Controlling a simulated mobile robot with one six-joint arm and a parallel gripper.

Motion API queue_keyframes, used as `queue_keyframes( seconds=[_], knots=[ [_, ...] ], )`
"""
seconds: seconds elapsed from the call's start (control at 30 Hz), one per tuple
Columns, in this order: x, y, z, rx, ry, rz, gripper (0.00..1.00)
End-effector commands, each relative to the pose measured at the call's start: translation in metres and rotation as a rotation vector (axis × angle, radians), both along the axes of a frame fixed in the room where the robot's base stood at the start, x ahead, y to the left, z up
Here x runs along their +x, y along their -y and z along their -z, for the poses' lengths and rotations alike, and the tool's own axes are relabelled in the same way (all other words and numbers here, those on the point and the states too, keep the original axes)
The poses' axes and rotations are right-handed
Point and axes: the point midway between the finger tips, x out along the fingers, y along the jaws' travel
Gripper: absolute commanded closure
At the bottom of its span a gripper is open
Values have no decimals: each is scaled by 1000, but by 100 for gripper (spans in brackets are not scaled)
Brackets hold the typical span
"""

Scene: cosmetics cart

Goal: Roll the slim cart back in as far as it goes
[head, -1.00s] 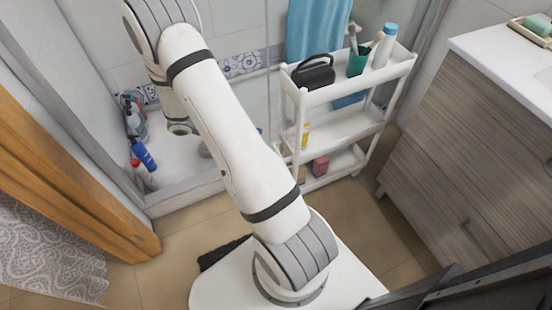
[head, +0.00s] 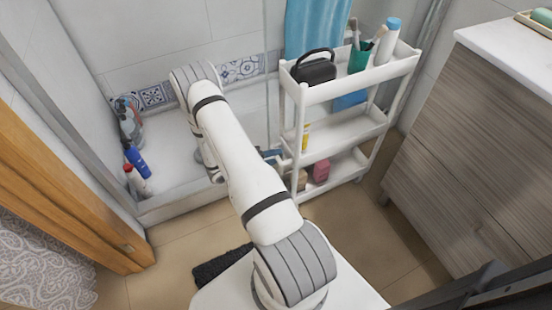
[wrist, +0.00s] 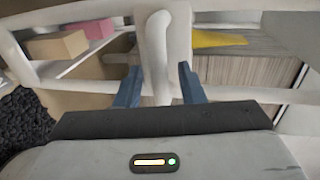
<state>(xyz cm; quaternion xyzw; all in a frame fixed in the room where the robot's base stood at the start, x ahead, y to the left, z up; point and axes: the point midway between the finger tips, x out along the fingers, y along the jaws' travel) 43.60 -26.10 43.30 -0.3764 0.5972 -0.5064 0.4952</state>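The slim cart (head: 350,136) is a white three-tier rack, upright between the shower area and the wooden cabinet. My gripper (head: 271,156) is at the cart's near left end, partly hidden behind my arm in the head view. In the wrist view, the blue fingers of my gripper (wrist: 159,86) are spread apart. A white upright bar of the cart (wrist: 157,50) shows between them, with gaps on both sides. I cannot tell how deep the bar sits between the fingers.
The cart carries a black bag (head: 313,70), a teal cup (head: 359,57), a white bottle (head: 386,43) and a pink box (head: 321,170). The wooden cabinet (head: 465,150) stands to the right. Bottles (head: 137,160) stand at left. A dark mat (head: 217,266) lies beside my base.

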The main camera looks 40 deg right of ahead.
Motion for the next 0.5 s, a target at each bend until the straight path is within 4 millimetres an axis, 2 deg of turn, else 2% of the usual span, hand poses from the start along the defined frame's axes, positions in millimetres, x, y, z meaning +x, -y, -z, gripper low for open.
queue_keyframes(
  seconds=[0.13,0.4,0.5],
  knots=[
    [-3,11,3,0,1,1,65],
    [-4,14,3,1,1,1,65],
    [-4,14,3,1,1,1,71]
  ],
)
